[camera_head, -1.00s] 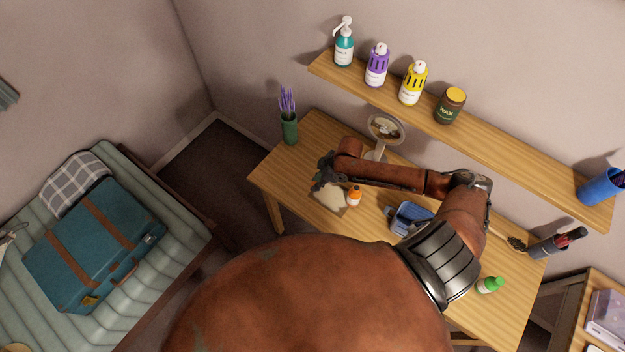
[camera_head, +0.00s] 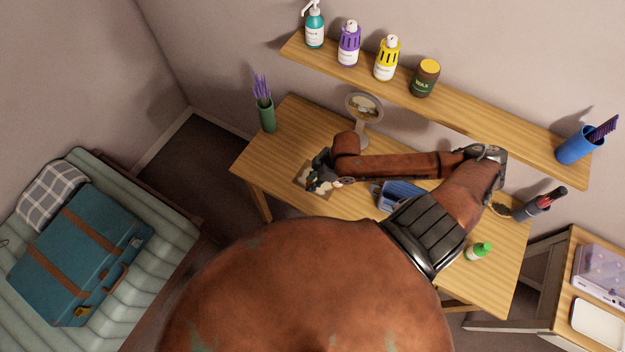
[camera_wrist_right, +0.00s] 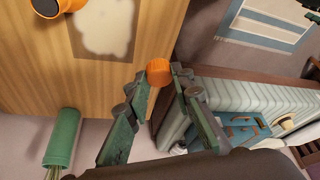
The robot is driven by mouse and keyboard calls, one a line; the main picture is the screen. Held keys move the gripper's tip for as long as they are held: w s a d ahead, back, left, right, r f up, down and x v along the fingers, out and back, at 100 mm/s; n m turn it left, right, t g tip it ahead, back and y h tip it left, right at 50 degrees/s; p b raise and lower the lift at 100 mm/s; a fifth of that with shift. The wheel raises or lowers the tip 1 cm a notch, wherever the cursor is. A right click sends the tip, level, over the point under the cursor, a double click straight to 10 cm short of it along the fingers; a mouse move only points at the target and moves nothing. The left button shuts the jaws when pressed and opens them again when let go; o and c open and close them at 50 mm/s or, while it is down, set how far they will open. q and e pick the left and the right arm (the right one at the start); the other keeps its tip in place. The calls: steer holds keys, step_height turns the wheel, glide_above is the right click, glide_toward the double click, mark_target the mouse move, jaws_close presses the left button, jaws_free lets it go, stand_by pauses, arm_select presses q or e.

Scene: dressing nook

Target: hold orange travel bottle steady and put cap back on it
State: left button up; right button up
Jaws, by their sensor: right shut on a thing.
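My right gripper (camera_head: 314,184) is over the left part of the wooden desk (camera_head: 283,125). In the right wrist view its fingertips (camera_wrist_right: 159,76) are shut on a small orange cap (camera_wrist_right: 159,70). The orange travel bottle (camera_wrist_right: 72,12) is partly in the right wrist view at the top left, with a dark round part at its end; it stands apart from the cap. In the head view I cannot make out the bottle or cap behind my right wrist. My left gripper is not in view.
A mat with a pale patch (camera_wrist_right: 104,28) lies near the bottle. A green vase (camera_head: 267,117), round mirror (camera_head: 364,107), blue container (camera_head: 384,197) and green-capped bottle (camera_head: 480,251) stand on the desk. A shelf (camera_head: 455,114) with several bottles runs behind.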

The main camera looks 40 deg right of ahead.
arm_select(q)
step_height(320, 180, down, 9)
steer(key=b, duration=0.9)
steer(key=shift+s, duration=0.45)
arm_select(e)
steer(key=w+a+r+m+t+h, duration=0.1)
steer(key=w+a+r+m, duration=0.3)
steer(key=w+r+m, duration=0.1)
steer(key=w+a+r+m+h, duration=0.2)
steer(key=w+a+r+m, duration=0.2)
steer(key=w+r, duration=0.4)
step_height(320, 180, up, 2)
steer(key=shift+a+r+m+t, duration=0.1)
steer(key=shift+a+m+t, duration=0.3)
steer(key=shift+a, duration=0.3)
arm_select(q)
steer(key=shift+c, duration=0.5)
